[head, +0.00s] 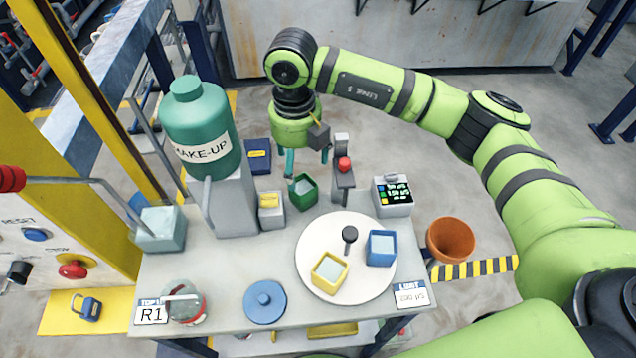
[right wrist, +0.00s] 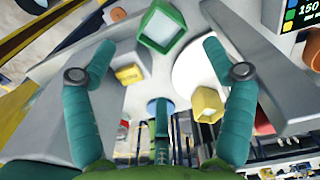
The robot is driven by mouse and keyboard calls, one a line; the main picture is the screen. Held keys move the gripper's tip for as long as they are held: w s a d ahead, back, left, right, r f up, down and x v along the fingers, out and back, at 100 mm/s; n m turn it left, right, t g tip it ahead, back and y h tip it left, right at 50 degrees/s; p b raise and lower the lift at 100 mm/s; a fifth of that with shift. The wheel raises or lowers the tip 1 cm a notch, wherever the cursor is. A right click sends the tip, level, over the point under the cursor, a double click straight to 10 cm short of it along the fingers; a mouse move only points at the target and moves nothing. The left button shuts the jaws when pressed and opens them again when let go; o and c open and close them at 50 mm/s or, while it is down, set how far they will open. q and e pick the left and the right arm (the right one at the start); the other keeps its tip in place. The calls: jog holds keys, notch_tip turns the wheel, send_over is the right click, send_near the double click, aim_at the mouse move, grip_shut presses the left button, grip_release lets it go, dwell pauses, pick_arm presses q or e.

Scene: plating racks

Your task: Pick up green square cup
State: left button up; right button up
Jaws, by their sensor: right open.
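The green square cup (head: 304,193) stands upright on the grey table, holding something pale blue. My right gripper (head: 306,172) is just above and behind it in the head view, fingers pointing down. In the right wrist view, the green cup (right wrist: 162,28) shows at top centre, beyond the spread teal fingertips of the right gripper (right wrist: 157,50). The gripper is open and empty, and the fingers appear clear of the cup. My left gripper is not in view.
A round white plate (head: 310,255) bears a yellow square cup (head: 330,270), a blue square cup (head: 381,248) and a dark knob. A post with a red knob (head: 344,164) stands close right of the green cup. A small grey box (head: 271,218) stands left; a display box (head: 393,197) stands right.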

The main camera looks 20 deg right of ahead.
aim_at(302, 178)
jog(key=f+p, duration=0.1)
jog(key=f, duration=0.2)
jog(key=f+p, duration=0.1)
jog(key=shift+w+d+f+p, duration=0.15)
jog(key=shift+d+f+p, duration=0.1)
jog(key=shift+f+p, duration=0.1)
jog(key=shift+f, duration=0.6)
jog(key=c, duration=1.6)
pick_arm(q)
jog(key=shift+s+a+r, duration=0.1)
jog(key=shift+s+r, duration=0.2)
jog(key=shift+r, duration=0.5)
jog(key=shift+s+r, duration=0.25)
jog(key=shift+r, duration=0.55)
